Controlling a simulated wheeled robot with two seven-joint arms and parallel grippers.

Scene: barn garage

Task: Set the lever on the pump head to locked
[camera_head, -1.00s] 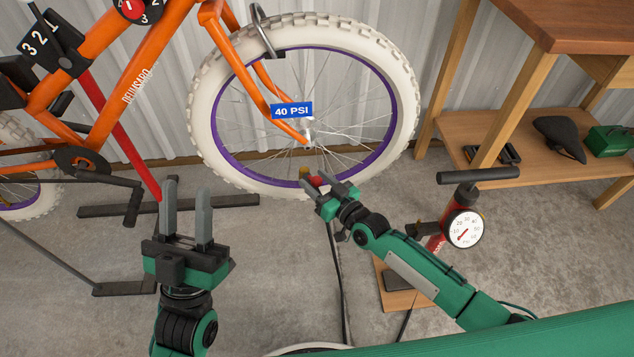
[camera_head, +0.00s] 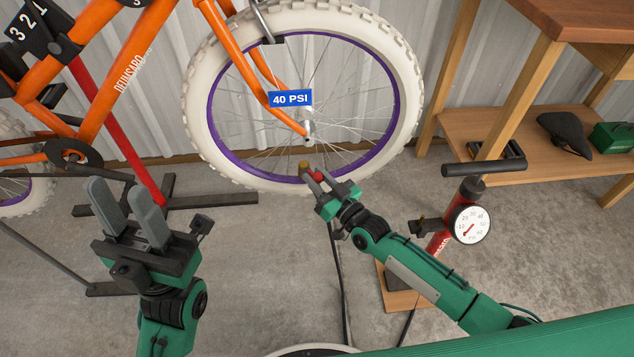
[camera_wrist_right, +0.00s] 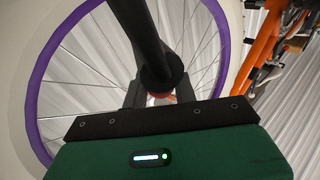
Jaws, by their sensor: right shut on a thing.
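My right gripper (camera_head: 320,181) is shut on the pump head, low at the front wheel's rim. Little of the pump head shows: a brass-coloured end (camera_head: 304,166) and a red part (camera_head: 316,176), which may be the lever. Its lever setting is too small to tell. In the right wrist view a black cylindrical part (camera_wrist_right: 150,40) with a red ring at its end (camera_wrist_right: 161,92) stands between the jaws. A black hose (camera_head: 341,290) hangs below the gripper. My left gripper (camera_head: 121,202) is open and empty, well left of the pump head, fingers pointing up.
The orange bicycle's front wheel (camera_head: 412,100) has a white tyre and a 40 PSI sign (camera_head: 290,98). A red floor pump (camera_head: 440,240) with a gauge stands at right. A wooden bench (camera_head: 480,135) is behind it.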

